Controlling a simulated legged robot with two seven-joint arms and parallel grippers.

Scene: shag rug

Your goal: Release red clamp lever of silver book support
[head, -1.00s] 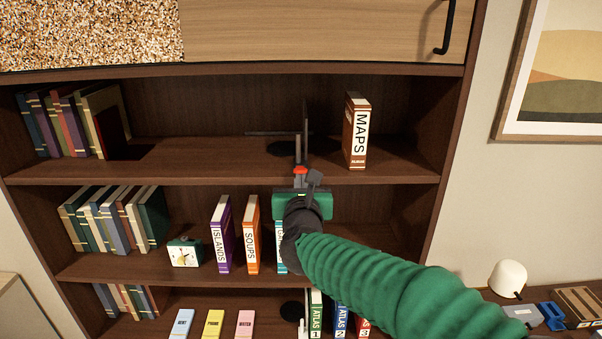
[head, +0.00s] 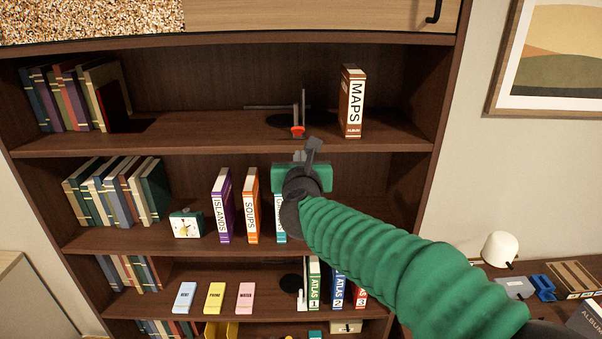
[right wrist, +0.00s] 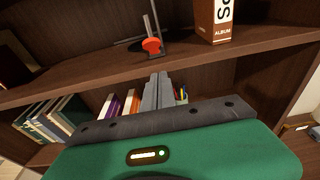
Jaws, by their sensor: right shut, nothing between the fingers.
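The silver book support (head: 303,105) stands on the upper shelf, left of the brown MAPS album (head: 353,101). Its red clamp lever (head: 298,131) is low on the support, near the shelf's front edge. The lever also shows in the right wrist view (right wrist: 152,45), beyond the fingertips. My right gripper (head: 309,150) is shut and empty, just below and in front of the lever, with a gap between them. In the right wrist view its fingers (right wrist: 158,90) lie together, below the shelf edge. My left gripper is not in view.
The upper shelf (head: 210,142) is bare between the support and the books at left. Atlases stand on the shelf below.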

